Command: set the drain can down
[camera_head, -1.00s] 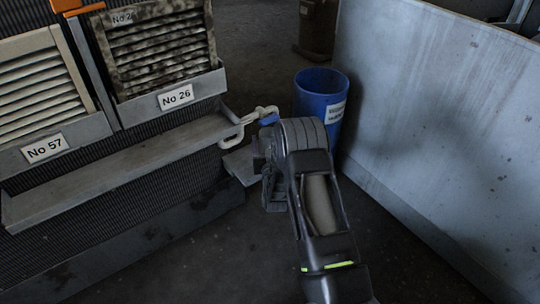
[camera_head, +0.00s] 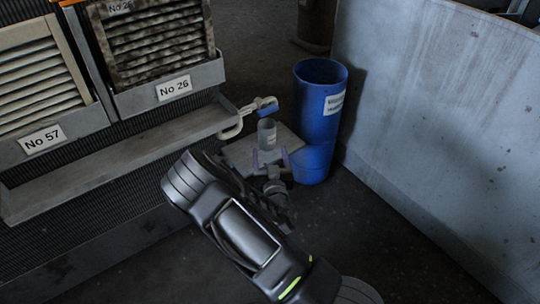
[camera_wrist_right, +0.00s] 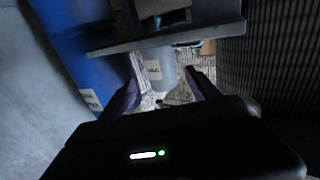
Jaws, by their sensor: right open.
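The drain can (camera_head: 267,135) is a small grey cylinder with a pale label. It stands upright on a small grey ledge (camera_head: 238,154), below the pale tap with a blue part (camera_head: 264,108). My right gripper (camera_head: 271,158) is open, its two purplish fingers apart on the near side of the can. In the right wrist view, which looks upside down, the can (camera_wrist_right: 162,68) shows between and beyond the open fingers (camera_wrist_right: 162,92). I cannot tell whether either finger touches it. My left gripper is not in view.
A tall blue drum (camera_head: 317,115) with a label stands just right of the ledge. Louvred panels No 57 and No 26 (camera_head: 160,45) and a long grey trough (camera_head: 120,160) are at left. Dark floor is free in front.

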